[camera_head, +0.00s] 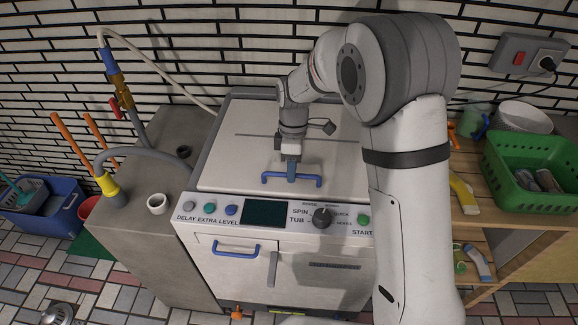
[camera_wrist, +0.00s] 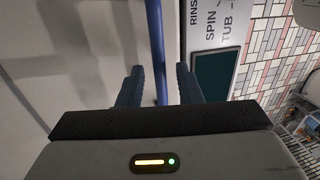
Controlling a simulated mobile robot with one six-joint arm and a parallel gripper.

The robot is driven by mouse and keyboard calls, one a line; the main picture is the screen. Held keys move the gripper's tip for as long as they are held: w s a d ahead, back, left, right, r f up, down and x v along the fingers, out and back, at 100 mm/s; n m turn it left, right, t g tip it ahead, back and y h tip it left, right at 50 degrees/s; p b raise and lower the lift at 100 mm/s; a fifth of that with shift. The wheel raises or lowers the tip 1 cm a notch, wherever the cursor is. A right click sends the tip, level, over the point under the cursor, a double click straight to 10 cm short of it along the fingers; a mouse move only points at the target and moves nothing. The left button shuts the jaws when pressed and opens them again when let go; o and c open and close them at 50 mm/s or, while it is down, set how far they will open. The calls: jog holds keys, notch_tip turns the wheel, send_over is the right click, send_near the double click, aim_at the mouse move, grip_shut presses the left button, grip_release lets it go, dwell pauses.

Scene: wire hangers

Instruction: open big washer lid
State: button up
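The big washer (camera_head: 268,254) stands in the middle of the head view, with its light grey lid (camera_head: 235,150) lying flat and closed on top. A blue bar handle (camera_head: 270,181) sits near the lid's front edge. My gripper (camera_head: 290,172) points down at the middle of this handle. In the wrist view the blue handle (camera_wrist: 154,35) runs between the two dark fingers of my gripper (camera_wrist: 160,84), with a gap on each side. The gripper is open and holds nothing. How deep the fingers reach past the bar is hard to tell.
The control panel (camera_head: 265,212), with buttons and a knob (camera_head: 322,217), lies just in front of the lid. A second blue handle (camera_head: 236,249) is on the front drawer. A concrete block (camera_head: 140,235) with hoses stands left. A wooden shelf (camera_head: 510,225) with a green basket (camera_head: 530,180) stands right.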

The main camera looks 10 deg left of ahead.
grip_shut()
